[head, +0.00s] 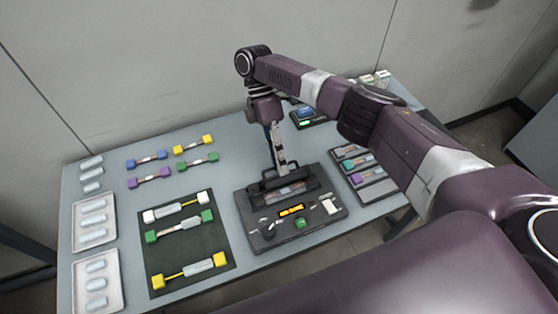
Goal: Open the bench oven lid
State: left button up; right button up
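A black bench device (327,221), which I take to be the bench oven, sits near the front edge of the table, right of the dark mat. It has an orange display (291,210) and a green button (300,223). A long dark lid or frame (306,184) lies along its rear part, with a pale strip showing in it. My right gripper (279,169) reaches down from above to the rear of this part, at or very close to it. Its fingers are too small to tell open from shut, and contact is unclear. My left gripper is not in view.
A dark mat (188,253) left of the device holds several coloured connector pieces. More pieces lie behind it, and white trays (95,222) stand at the left edge. A dark rack (372,188) stands right, and a small device (308,115) behind. My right arm spans the right side.

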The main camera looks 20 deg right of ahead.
jog(key=shift+w+r, duration=0.1)
jog(key=v, duration=0.7)
jog(key=shift+r, duration=0.15)
jog(key=shift+w, duration=0.1)
dwell(0.7)
